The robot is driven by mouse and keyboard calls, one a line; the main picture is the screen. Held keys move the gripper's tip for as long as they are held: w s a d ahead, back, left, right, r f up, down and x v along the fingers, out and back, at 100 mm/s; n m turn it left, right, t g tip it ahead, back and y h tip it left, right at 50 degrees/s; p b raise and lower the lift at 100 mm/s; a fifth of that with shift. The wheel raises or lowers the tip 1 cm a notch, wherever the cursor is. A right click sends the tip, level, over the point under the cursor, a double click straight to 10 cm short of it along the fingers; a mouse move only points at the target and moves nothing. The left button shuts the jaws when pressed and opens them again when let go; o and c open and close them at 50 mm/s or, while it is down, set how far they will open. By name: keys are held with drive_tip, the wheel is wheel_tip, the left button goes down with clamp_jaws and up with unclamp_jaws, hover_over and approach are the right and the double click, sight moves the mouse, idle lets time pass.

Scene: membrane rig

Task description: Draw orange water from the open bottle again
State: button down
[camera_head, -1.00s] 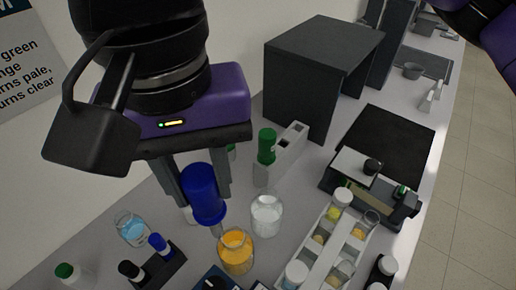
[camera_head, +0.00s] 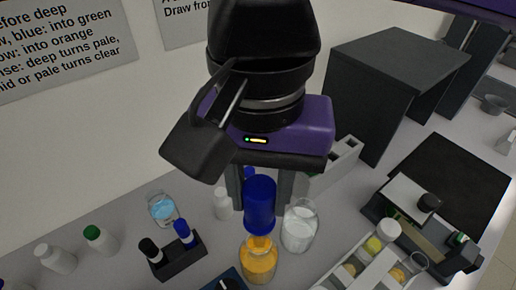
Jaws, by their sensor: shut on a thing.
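My gripper (camera_head: 264,188) is shut on a blue-topped dropper (camera_head: 260,204) and holds it upright. The dropper is directly above the open bottle of orange water (camera_head: 257,262). Its lower end meets the bottle's mouth in the picture, and the tip appears to be inside the neck. I cannot tell how deep the tip is. The bottle is clear glass with orange liquid and stands on the bench.
A clear glass bottle (camera_head: 300,226) stands close right of the orange one. A bottle of blue liquid (camera_head: 162,208) and a black holder (camera_head: 178,257) with capped items are left. A white rack (camera_head: 362,274) and a dark device (camera_head: 420,222) are right.

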drive_tip(key=shift+f+b, duration=2.1)
drive_tip(key=shift+f, duration=0.3)
drive_tip(key=c, duration=1.7)
unclamp_jaws()
clamp_jaws()
drive_tip(key=shift+f, duration=0.1)
drive_tip(key=shift+f+b, duration=0.35)
drive_tip(key=shift+b, duration=0.05)
drive_tip(key=shift+f+b, duration=0.95)
drive_tip(key=shift+r+p, duration=0.35)
drive_tip(key=shift+r, duration=0.15)
